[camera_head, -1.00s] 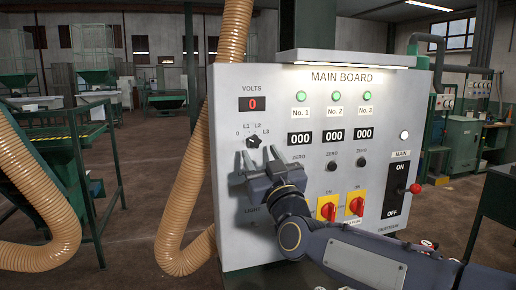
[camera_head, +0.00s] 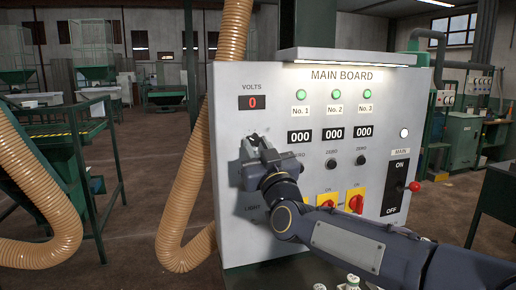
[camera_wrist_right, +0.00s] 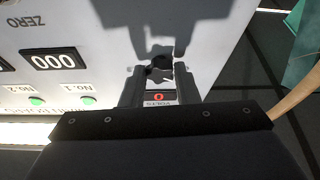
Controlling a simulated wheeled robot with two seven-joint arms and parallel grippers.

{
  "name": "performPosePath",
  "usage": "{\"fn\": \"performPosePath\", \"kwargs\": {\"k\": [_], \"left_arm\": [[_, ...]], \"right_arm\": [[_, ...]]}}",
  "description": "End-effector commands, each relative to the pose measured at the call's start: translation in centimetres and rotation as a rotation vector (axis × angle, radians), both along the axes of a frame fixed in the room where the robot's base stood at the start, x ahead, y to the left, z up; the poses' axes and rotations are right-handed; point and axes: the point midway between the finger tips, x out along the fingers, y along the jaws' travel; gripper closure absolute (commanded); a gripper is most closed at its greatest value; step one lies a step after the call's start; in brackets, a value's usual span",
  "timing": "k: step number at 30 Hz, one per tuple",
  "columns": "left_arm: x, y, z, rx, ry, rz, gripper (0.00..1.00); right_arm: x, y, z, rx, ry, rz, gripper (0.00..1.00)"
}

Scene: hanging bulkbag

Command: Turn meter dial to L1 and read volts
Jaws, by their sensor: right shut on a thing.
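The main board (camera_head: 230,110) faces me, with the volts display (camera_head: 252,102) at its upper left reading a red 0. My right gripper (camera_head: 257,140) is at the meter dial, just below that display, and hides the dial and its position labels in the head view. In the right wrist view the dark dial (camera_wrist_right: 160,66) lies between the fingers of the right gripper (camera_wrist_right: 160,74), which is shut on it. The display (camera_wrist_right: 159,97) shows there upside down. Which label the dial points to cannot be told. My left gripper is not in view.
Three green lamps (camera_head: 337,96) and three counters reading 000 (camera_head: 333,134) sit right of the dial. Yellow-and-red switches (camera_head: 355,201) and the main ON/OFF switch (camera_head: 397,188) are lower right. A ribbed hose (camera_head: 196,165) hangs along the board's left edge.

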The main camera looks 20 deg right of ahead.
Motion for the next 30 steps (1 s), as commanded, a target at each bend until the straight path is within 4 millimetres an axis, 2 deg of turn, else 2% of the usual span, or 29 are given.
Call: {"fn": "performPosePath", "kwargs": {"k": [11, 30], "left_arm": [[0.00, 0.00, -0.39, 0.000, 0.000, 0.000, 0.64], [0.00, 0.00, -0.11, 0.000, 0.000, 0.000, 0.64]], "right_arm": [[-0.03, 0.24, -0.05, 0.129, 0.004, 0.002, 0.95], [-0.02, 0.74, 0.17, 0.592, 0.021, 0.001, 0.95]]}}
